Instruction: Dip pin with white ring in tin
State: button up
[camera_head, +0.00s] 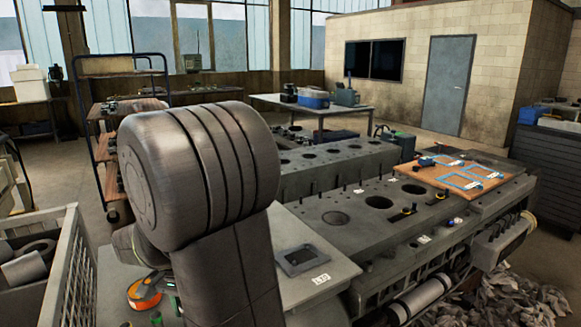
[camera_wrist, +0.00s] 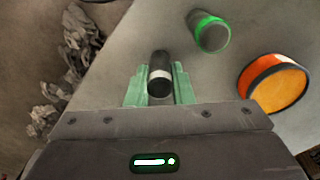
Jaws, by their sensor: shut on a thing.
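In the wrist view, my gripper (camera_wrist: 159,88) has its green fingers shut on a dark pin with a white ring (camera_wrist: 160,75). The pin points away from my gripper, over the grey bench top. The tin (camera_wrist: 273,83), orange with a dark rim, stands to the right of the held pin and apart from it. It also shows in the head view (camera_head: 144,293) at the lower left, beside my arm. My arm hides most of my gripper and the held pin in the head view.
Crumpled grey rags (camera_wrist: 75,60) lie past the bench edge at left. A large engine block (camera_head: 345,235) is to the right of my arm.

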grip_shut()
jog(key=shift+r, duration=0.15)
jog(key=shift+r+p, duration=1.75)
jog(key=shift+r, duration=0.15)
